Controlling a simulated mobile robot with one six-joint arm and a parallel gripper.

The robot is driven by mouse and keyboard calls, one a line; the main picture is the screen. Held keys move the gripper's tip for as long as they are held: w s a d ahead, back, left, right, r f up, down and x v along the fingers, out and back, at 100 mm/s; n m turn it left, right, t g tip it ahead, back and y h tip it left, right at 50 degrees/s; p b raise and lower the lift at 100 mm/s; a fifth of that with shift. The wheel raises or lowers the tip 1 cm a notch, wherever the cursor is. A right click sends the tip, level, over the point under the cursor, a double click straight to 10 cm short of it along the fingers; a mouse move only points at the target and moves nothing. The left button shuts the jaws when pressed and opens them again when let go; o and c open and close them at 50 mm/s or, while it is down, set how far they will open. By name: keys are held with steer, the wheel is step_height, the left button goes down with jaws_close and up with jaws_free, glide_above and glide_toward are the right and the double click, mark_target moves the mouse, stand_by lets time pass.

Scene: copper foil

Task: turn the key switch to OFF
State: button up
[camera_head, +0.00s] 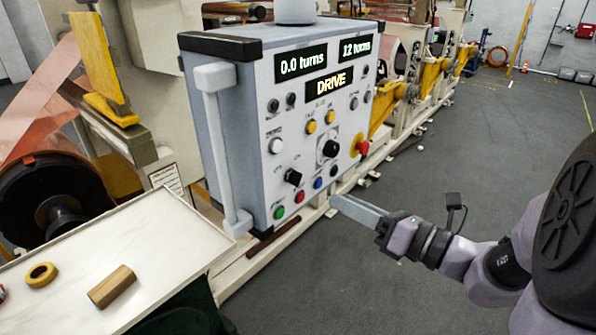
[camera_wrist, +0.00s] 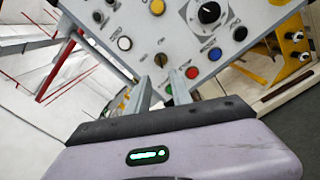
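The key switch (camera_head: 293,177) is a small dark switch low on the grey control box's front panel. In the wrist view the key switch (camera_wrist: 161,60) appears just beyond and between my fingertips; its markings are too small to read. My gripper (camera_head: 335,200) is in front of the panel, to the lower right of the switch in the head view. In the wrist view my gripper (camera_wrist: 162,77) has two grey fingers apart with nothing held between them.
Near the switch are a white button (camera_head: 276,146), red button (camera_head: 299,196), green button (camera_head: 278,212), blue button (camera_head: 318,183) and black dial (camera_head: 330,148). A red mushroom button (camera_head: 361,146) sits to the right. A display (camera_head: 330,84) reads DRIVE. Floor at right is clear.

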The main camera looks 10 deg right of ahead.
mark_target(294, 178)
steer(key=x, duration=1.1)
steer(key=shift+p, duration=0.4)
steer(key=shift+d, duration=0.15)
jaws_close()
